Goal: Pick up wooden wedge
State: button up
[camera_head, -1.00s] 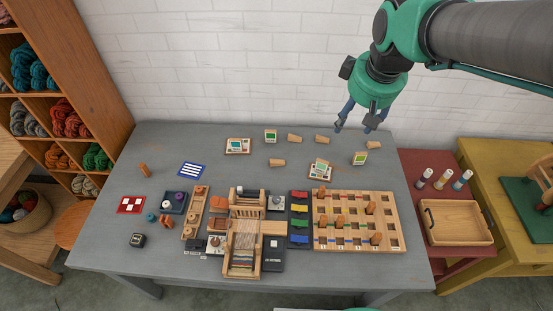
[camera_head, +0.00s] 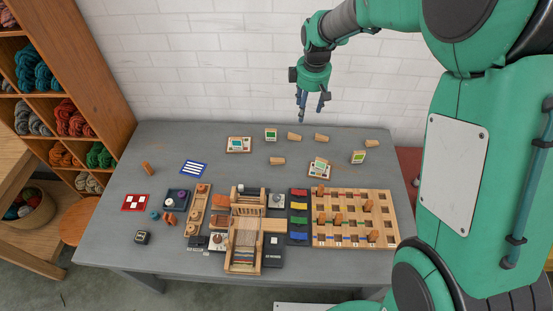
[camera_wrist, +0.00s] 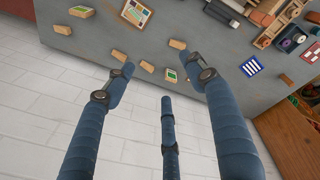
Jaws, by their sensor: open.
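Several small light wooden wedges lie apart on the grey table's back half. One wedge (camera_head: 294,137) and another wedge (camera_head: 321,138) lie near the back edge. A third wedge (camera_head: 277,160) lies nearer the front, and another wedge (camera_head: 371,143) is farther right. They also show in the wrist view, as with the middle wedge (camera_wrist: 147,66). I cannot tell which one the task means. My gripper (camera_head: 311,113) is open and empty, pointing down above the table's back edge. In the wrist view its spread fingers (camera_wrist: 158,73) frame two wedges from above.
A loom (camera_head: 243,245) and a pegged wooden board (camera_head: 390,205) fill the front. The white brick wall (camera_head: 200,80) rises behind the table.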

jog(key=w+a+f+n+p, duration=0.1)
jog(key=w+a+f, duration=0.15)
jog(key=f, duration=0.25)
jog(key=w+a+f+n, duration=0.2)
jog(key=w+f, duration=0.1)
jog(key=f, duration=0.2)
jog(key=n+g+p, duration=0.2)
jog(key=n, duration=0.2)
send_over(278, 160)
jog(key=w, duration=0.1)
notch_tip(278, 160, down, 15)
jog(key=shift+a+f, duration=0.1)
jog(key=shift+a, duration=0.25)
jog(key=shift+f, duration=0.1)
notch_tip(278, 160, down, 8)
jog(key=shift+r, duration=0.15)
jog(key=shift+f, duration=0.35)
jog(key=shift+f, duration=0.1)
jog(key=shift+s+a+f+p, duration=0.1)
jog(key=shift+f+p, duration=0.1)
jog(key=shift+f, duration=1.05)
jog(key=shift+s+f+p, duration=0.1)
jog(key=shift+f+p, duration=0.05)
jog(key=shift+f, duration=1.1)
